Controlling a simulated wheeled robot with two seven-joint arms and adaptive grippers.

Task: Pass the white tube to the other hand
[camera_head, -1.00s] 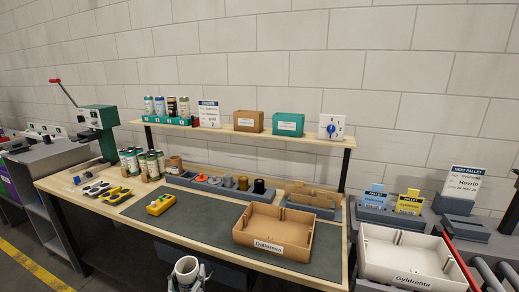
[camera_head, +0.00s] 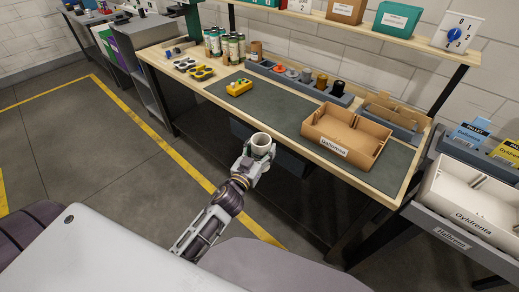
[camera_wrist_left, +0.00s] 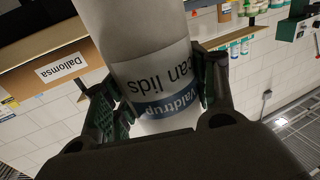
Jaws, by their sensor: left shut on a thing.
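The white tube (camera_head: 262,141) shows in the head view as a white, open-topped cylinder. It stands upright in my left gripper (camera_head: 258,158), in front of the workbench edge. In the left wrist view the tube (camera_wrist_left: 135,40) fills the middle, with a label reading "can lids" and a blue band. The fingers of my left gripper (camera_wrist_left: 155,95) are shut on it from both sides. My right gripper is in neither view.
The workbench (camera_head: 295,139) holds a cardboard box (camera_head: 347,132) labelled Dallomsa, a yellow device (camera_head: 239,87), several cans (camera_head: 224,45) and a rack (camera_head: 300,80). A white bin (camera_head: 474,203) stands at the right. The floor (camera_head: 90,150) left of the bench is clear.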

